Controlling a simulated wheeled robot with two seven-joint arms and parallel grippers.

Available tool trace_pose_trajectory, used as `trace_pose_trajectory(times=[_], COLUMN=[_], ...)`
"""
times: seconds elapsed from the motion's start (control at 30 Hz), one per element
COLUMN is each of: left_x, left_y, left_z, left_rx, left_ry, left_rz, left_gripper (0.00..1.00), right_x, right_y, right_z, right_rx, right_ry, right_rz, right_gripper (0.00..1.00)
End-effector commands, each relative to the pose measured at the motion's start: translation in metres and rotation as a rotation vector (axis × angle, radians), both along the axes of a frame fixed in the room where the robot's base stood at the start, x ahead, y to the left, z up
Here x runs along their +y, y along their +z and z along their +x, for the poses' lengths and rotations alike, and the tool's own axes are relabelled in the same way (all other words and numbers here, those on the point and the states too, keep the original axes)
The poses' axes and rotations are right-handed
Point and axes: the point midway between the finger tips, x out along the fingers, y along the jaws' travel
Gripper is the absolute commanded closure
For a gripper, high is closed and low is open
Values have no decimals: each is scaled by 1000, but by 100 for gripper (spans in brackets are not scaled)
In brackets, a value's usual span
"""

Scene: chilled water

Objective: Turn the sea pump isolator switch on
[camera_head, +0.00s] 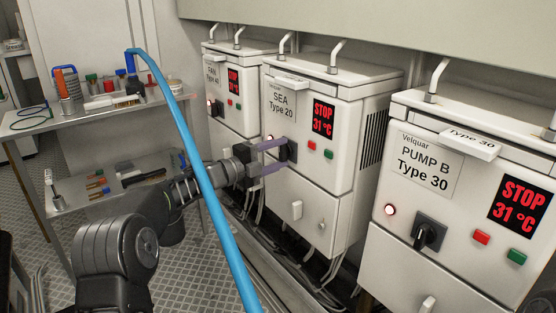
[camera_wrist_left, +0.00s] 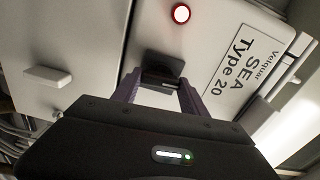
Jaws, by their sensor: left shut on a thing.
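The SEA Type 20 unit (camera_head: 342,98) is the middle white cabinet in the head view. Its display (camera_head: 323,118) reads STOP 31 °C. Its black isolator switch (camera_head: 291,151) is on the front, left of the green and red buttons, and partly hidden by my left gripper. My left gripper (camera_head: 283,156) reaches it from the left, with its purple fingers shut on the switch knob. In the left wrist view, the fingers (camera_wrist_left: 158,98) are on either side of the dark switch (camera_wrist_left: 160,66), and the SEA label (camera_wrist_left: 238,72) is to the right. My right gripper is not in view.
The PUMP B Type 30 unit (camera_head: 470,190) stands to the right and the FAN unit (camera_head: 235,75) to the left. A blue hose (camera_head: 200,170) crosses in front of my left arm. A metal bench (camera_head: 75,122) with tools is at the left. Cables hang below the cabinets.

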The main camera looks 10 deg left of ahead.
Motion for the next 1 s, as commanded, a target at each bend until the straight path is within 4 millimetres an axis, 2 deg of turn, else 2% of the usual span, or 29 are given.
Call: trace_pose_trajectory(times=[0.2,0.7,0.73,1.0], left_x=[-1,-1,-1,0], left_y=[-2,-2,-2,-1], left_z=[0,0,0,0], left_rx=[-50,-66,-66,-66], left_ry=[-2,-2,-2,-1], left_rz=[65,84,84,83], left_gripper=[90,90,48,27], right_x=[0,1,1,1], right_y=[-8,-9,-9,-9], right_z=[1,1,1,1], right_rx=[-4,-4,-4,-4], right_ry=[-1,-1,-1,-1], right_rz=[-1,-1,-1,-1], right_gripper=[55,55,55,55])
